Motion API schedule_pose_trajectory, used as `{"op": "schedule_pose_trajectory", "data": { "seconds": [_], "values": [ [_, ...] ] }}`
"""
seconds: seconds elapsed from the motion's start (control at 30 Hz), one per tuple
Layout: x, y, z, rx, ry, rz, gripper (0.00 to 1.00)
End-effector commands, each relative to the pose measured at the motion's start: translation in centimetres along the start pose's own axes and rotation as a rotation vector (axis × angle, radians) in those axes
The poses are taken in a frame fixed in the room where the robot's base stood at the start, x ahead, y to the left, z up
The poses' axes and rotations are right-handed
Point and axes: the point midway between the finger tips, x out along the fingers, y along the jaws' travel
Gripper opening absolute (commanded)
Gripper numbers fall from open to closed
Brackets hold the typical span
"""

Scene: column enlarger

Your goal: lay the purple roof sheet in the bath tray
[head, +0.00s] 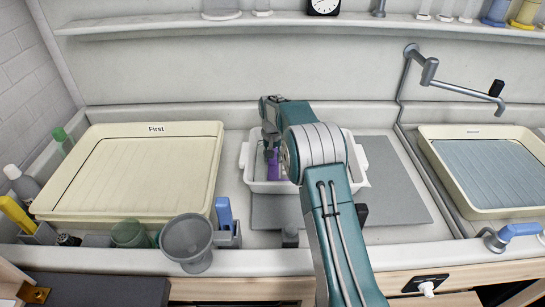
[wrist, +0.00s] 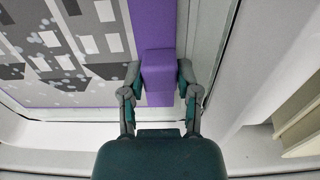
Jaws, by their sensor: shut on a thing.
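The purple roof sheet (wrist: 123,31) shows in the wrist view as a flat panel with a purple border and a grey patterned face. A raised purple block (wrist: 158,62) stands on its border. My gripper (wrist: 158,80) is shut on that block, one finger on each side. In the head view a bit of purple (head: 273,166) shows below my gripper (head: 271,152), within the outline of a white tub (head: 246,163). My arm hides much of the tub and the sheet. I cannot tell whether the sheet touches the tub floor. A cream tray marked "First" (head: 212,160) stands at left, empty.
A grey mat (head: 405,195) lies under the tub. At right is a sink with another cream tray (head: 474,212) holding bluish liquid, and a tap (head: 430,72). A grey funnel-shaped cup (head: 188,240) and a blue-handled item (head: 225,215) stand at the front. A shelf (head: 150,24) runs along the back.

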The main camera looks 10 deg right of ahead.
Motion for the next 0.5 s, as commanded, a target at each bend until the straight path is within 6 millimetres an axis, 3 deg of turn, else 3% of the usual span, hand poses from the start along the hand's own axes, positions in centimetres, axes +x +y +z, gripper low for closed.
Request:
{"op": "schedule_pose_trajectory", "data": {
  "seconds": [0.5],
  "values": [
    [0.45,0.0,0.01,0.0,0.0,0.0,0.0]
  ]
}}
